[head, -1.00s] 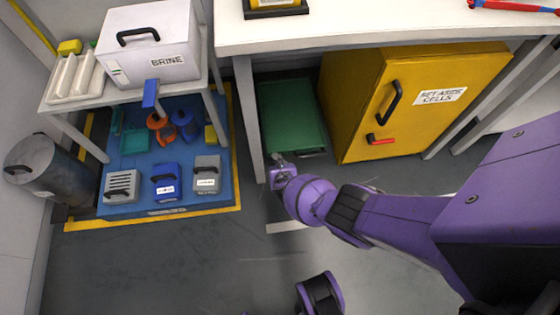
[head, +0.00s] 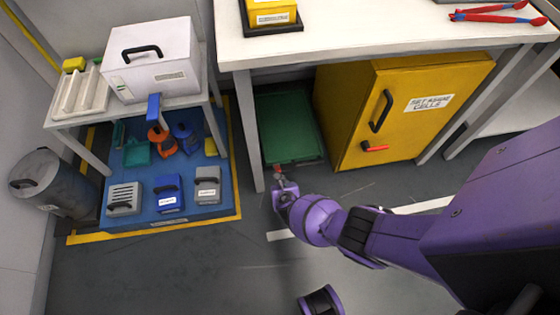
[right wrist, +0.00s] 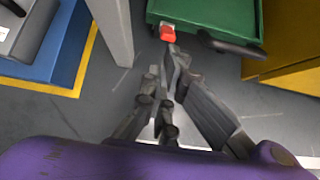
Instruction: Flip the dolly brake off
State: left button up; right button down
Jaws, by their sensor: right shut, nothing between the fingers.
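The green dolly (head: 290,125) stands on the floor under the white bench, between a bench leg and the yellow cabinet. Its red brake lever (right wrist: 167,33) sticks out at the near left corner. In the head view only a little red shows there, just beyond my fingertips. My right gripper (right wrist: 172,58) is shut and empty, low over the floor. Its fingertips point at the lever and sit right by it; I cannot tell whether they touch. The gripper also shows in the head view (head: 281,181). My left gripper is out of view.
The bench leg (head: 248,130) stands close left of my right gripper. The yellow cabinet (head: 345,110) with a red-ended handle is to the right. A blue mat (head: 208,212) with several boxes lies left, below a small table (head: 125,114). Open floor lies in front.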

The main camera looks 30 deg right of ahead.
jog(key=r+p, duration=0.1)
jog(key=s+r+p, duration=0.1)
jog(key=r, duration=0.1)
jog(key=s+r+p, duration=0.1)
jog(key=shift+s+a+r+p, duration=0.15)
jog(key=shift+a+r+p, duration=0.15)
jog(key=shift+p, duration=0.05)
dwell(0.4)
